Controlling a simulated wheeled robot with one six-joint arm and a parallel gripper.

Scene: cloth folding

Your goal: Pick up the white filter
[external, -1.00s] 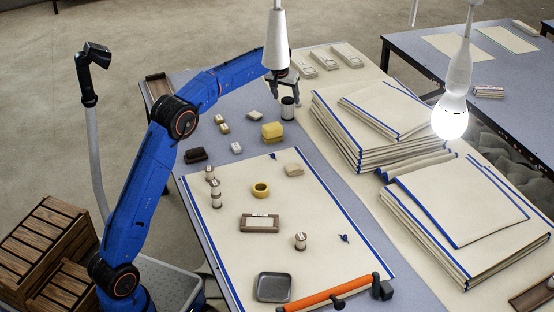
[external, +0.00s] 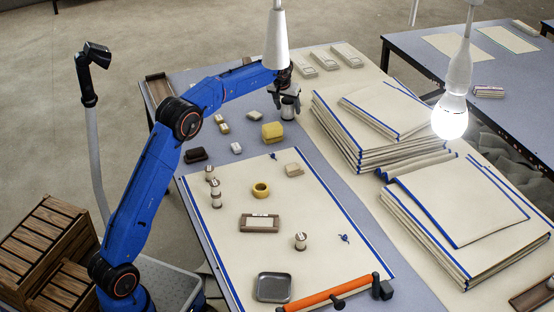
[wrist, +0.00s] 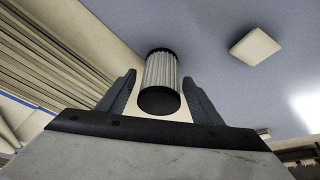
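The white filter (wrist: 161,80) is a pleated white cylinder with black end caps. In the wrist view it stands between the two fingers of my gripper (wrist: 160,92), with a gap visible on each side. In the external view the filter (external: 289,109) is on the grey-blue table near its far end, partly hidden by the fingers. My gripper (external: 284,94) points down over it and is open around it.
A yellow block (external: 272,132) stands close by on the near side. Stacks of blue-edged cloth (external: 365,125) lie to the right. Small pale blocks (external: 223,128) lie to the left. A hanging white lamp (external: 276,40) overlaps the arm in the picture.

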